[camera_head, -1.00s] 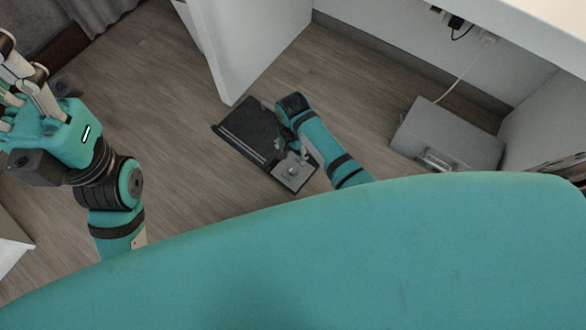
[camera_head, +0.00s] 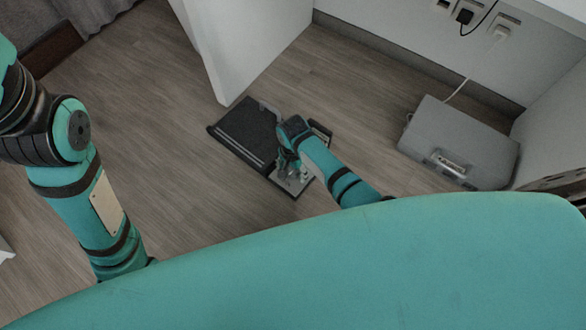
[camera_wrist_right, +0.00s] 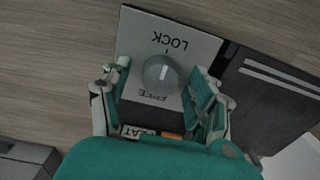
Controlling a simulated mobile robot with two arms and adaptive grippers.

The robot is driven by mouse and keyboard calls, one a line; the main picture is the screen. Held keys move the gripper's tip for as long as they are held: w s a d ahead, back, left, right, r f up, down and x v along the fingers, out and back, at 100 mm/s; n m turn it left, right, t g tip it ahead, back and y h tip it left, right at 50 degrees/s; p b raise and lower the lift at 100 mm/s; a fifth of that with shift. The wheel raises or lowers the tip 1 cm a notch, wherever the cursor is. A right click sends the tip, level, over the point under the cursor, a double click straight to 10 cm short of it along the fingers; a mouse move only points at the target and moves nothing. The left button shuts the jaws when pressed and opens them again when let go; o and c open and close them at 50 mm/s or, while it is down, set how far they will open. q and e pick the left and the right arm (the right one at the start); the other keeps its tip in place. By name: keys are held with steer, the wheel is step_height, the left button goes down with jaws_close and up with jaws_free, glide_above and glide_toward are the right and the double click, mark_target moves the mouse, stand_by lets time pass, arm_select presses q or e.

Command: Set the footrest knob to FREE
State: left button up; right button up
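The footrest (camera_head: 245,132) is a dark flat pad on the floor with a light metal plate at its near end. In the right wrist view this plate (camera_wrist_right: 197,45) shows upside-down LOCK and FREE lettering. The round grey knob (camera_wrist_right: 160,75) is on the plate between the words, and its white mark appears to point toward LOCK. My right gripper (camera_wrist_right: 162,80) is open, its fingers on either side of the knob with gaps visible. In the head view my right gripper (camera_head: 288,170) is over the plate and hides the knob. My left gripper is outside the frame; only its arm shows.
A white panel (camera_head: 245,50) stands just behind the footrest. A grey box (camera_head: 458,145) lies to the right, near the wall with sockets (camera_head: 465,17) and a cable. The wooden floor (camera_head: 150,110) left of the footrest is clear.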

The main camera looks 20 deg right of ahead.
steer(key=c, duration=1.1)
steer(key=shift+c, duration=0.2)
steer(key=shift+r, duration=0.1)
